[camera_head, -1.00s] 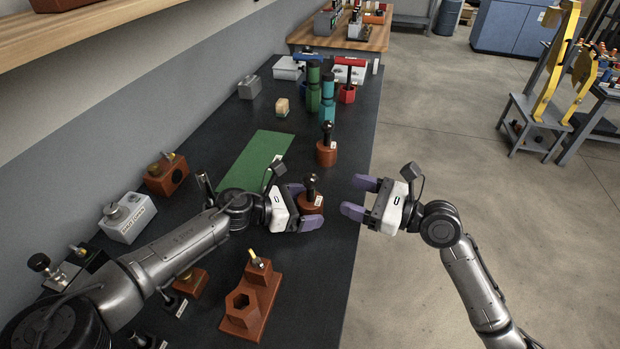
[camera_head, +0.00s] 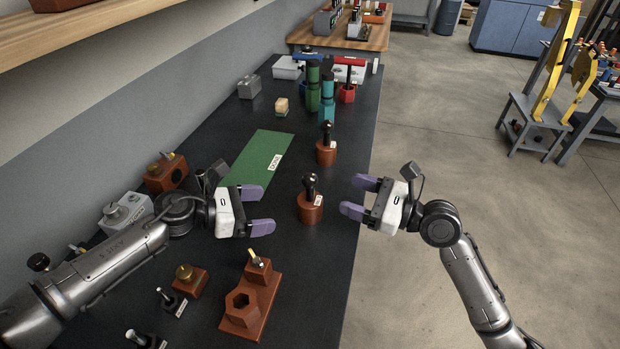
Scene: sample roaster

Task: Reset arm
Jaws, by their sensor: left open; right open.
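My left gripper (camera_head: 262,210) is open and empty over the dark bench, its purple fingers pointing right. A brown hexagonal block with a black knob (camera_head: 311,205) stands upright on the bench to the right of it, apart from the fingers. My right gripper (camera_head: 353,196) is open and empty near the bench's right edge, its purple fingers pointing left. It is to the right of the same block, with a gap between them.
A green mat (camera_head: 262,153) lies behind my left gripper. A second brown knobbed block (camera_head: 326,150) stands farther back. A brown holder with a hexagonal hole (camera_head: 243,308) is in front. Grey and brown boxes line the wall side. Open floor (camera_head: 450,120) lies right of the bench.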

